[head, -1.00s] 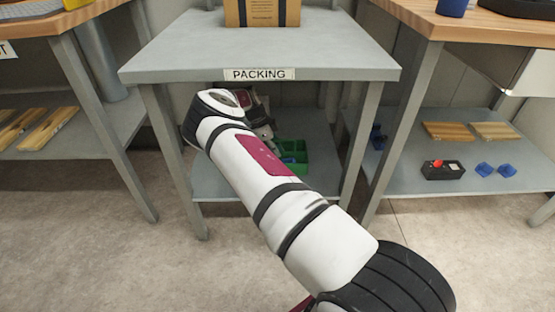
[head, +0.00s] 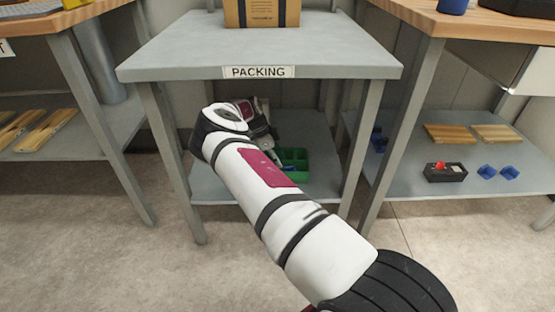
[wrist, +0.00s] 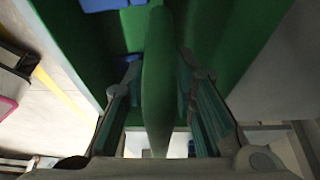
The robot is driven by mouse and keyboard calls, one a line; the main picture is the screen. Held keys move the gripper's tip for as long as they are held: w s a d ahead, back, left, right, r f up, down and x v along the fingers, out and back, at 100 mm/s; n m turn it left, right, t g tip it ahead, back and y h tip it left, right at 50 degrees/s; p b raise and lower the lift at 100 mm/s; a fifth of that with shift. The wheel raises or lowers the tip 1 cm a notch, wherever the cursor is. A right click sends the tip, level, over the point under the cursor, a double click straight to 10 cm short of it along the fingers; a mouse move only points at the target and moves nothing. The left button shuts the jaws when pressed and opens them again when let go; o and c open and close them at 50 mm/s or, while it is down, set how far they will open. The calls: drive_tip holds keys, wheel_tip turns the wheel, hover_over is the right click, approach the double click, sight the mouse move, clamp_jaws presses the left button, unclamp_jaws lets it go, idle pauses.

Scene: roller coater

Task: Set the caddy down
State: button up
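The green caddy (head: 294,162) shows at the lower shelf under the packing table in the head view, partly hidden by my wrist. Whether its base touches the shelf (head: 318,185) cannot be told. In the wrist view the caddy's green handle (wrist: 158,85) runs between the two fingers of my gripper (wrist: 158,72). The fingers lie close along both sides of the handle and look shut on it. Blue items (wrist: 105,4) lie inside the caddy. My fingertips are hidden in the head view.
The packing table top (head: 190,45) is above my wrist, with a cardboard box (head: 262,12) on it. Table legs (head: 358,150) stand on both sides. The right-hand shelf holds a black box with a red button (head: 445,172), blue bins (head: 487,172) and wooden boards (head: 450,133).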

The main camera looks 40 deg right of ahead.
drive_tip(key=p+v, duration=0.1)
drive_tip(key=v, duration=0.2)
drive_tip(key=p+v, duration=0.2)
drive_tip(key=v, duration=0.1)
drive_tip(key=shift+w+a+f, duration=0.1)
drive_tip(key=shift+w+a, duration=0.05)
drive_tip(key=shift+a, duration=0.1)
drive_tip(key=w+a+p, duration=0.2)
drive_tip(key=w+a, duration=0.4)
drive_tip(key=a, duration=0.3)
drive_tip(key=shift+f, duration=0.25)
drive_tip(key=shift+w, duration=0.1)
